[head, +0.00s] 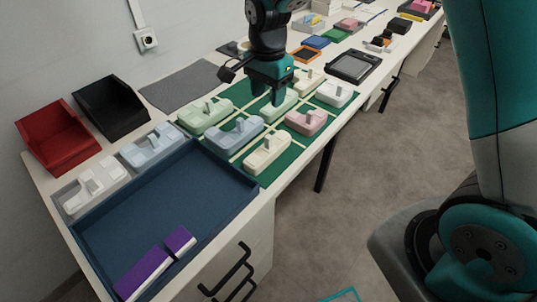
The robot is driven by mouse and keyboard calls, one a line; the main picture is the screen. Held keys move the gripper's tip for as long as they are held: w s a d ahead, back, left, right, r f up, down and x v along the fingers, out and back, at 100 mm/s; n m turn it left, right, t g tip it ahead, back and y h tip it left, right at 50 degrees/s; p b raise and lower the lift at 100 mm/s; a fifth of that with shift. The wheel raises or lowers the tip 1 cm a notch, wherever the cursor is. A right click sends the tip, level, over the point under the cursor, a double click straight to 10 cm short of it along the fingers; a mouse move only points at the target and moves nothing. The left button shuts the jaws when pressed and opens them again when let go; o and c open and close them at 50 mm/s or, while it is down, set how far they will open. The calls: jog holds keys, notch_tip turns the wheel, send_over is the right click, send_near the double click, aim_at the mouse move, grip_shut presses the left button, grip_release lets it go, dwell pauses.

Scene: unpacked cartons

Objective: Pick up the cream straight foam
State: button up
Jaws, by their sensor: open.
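A cream foam piece (267,154) with a small raised block lies in the near cell of the green mat (292,153). A second cream piece (306,81) lies at the far side of the mat, partly hidden by my gripper. I cannot tell from their shapes which is the straight one. My gripper (271,97) is open and points down over the middle of the mat. It is above or beside a pale green foam piece (281,107); the exact gap is unclear.
Around lie a blue-grey foam (234,134), a pink foam (306,122), a white foam (335,94) and another green foam (203,116). A blue tray (120,222) with purple pieces, red bin (58,137) and black bin (110,108) stand left.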

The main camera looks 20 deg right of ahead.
aim_at(268, 136)
notch_tip(268, 136, down, 11)
jog(key=shift+r+p, duration=0.15)
jog(key=shift+p, duration=0.5)
jog(key=shift+f+p, duration=0.75)
jog(key=shift+f, duration=1.95)
grip_shut()
